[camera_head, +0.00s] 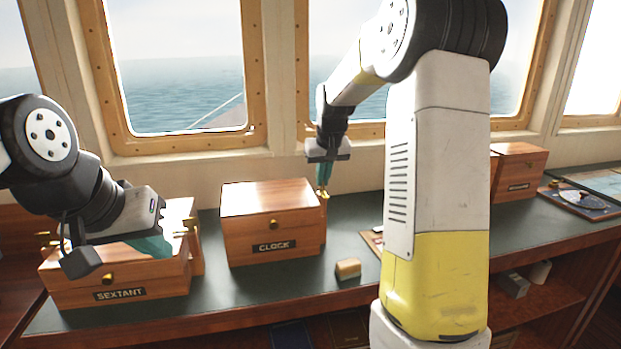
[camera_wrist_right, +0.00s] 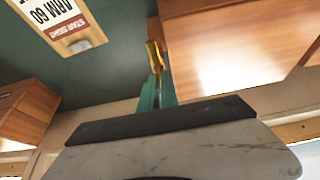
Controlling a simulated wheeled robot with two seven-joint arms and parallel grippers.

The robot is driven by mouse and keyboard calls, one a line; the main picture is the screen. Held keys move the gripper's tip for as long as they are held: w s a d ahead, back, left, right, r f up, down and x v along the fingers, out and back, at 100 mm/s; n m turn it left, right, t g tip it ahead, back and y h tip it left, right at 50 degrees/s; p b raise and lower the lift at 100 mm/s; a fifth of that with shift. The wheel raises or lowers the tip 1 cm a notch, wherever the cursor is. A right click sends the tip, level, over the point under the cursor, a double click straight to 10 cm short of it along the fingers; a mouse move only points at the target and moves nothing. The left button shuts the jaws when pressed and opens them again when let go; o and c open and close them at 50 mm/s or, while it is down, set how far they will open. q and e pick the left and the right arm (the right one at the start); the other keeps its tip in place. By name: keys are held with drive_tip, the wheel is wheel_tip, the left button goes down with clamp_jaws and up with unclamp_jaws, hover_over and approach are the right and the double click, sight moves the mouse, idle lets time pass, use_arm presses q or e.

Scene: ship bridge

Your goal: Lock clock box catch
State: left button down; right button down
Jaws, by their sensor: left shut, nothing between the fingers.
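The clock box (camera_head: 262,232) is a wooden box with a brass knob and a dark CLOCK label, its lid down, on the green counter. Its brass catch (camera_head: 323,195) is at its right side; in the right wrist view the yellow catch (camera_wrist_right: 155,56) stands beside the box (camera_wrist_right: 225,50). My right gripper (camera_head: 324,182) points down at the catch, and its teal fingers (camera_wrist_right: 158,92) close around the brass piece. Exact finger contact is partly hidden. My left gripper (camera_head: 150,246) is shut and empty, low over the sextant box (camera_head: 70,292).
A small wooden block (camera_head: 348,268) lies right of the clock box. Another wooden box (camera_head: 520,172) and a round instrument (camera_head: 580,199) stand at the far right. The windows rise behind the counter (camera_head: 235,312). My right arm hides part of the counter's middle.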

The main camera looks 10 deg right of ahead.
idle(0.4)
drive_tip(key=m+h, duration=0.1)
drive_tip(key=m, duration=0.1)
drive_tip(key=m+h, duration=0.1)
drive_tip(key=m, duration=0.1)
drive_tip(key=shift+a+m, duration=0.2)
drive_tip(key=shift+m, duration=0.1)
drive_tip(key=m, duration=0.2)
drive_tip(key=m+g+h, duration=0.1)
drive_tip(key=m, duration=0.1)
drive_tip(key=shift+w+a+m, duration=0.1)
drive_tip(key=shift+w+m, duration=0.05)
drive_tip(key=shift+m, duration=0.15)
drive_tip(key=m, duration=0.2)
drive_tip(key=m+g+h, duration=0.1)
drive_tip(key=m, duration=0.1)
drive_tip(key=shift+w+m+g, duration=0.1)
drive_tip(key=shift+m+g, duration=0.2)
drive_tip(key=shift+m+g+h, duration=0.3)
drive_tip(key=shift+m+g, duration=0.5)
drive_tip(key=shift+m, duration=1.3)
drive_tip(key=c, duration=1.6)
unclamp_jaws()
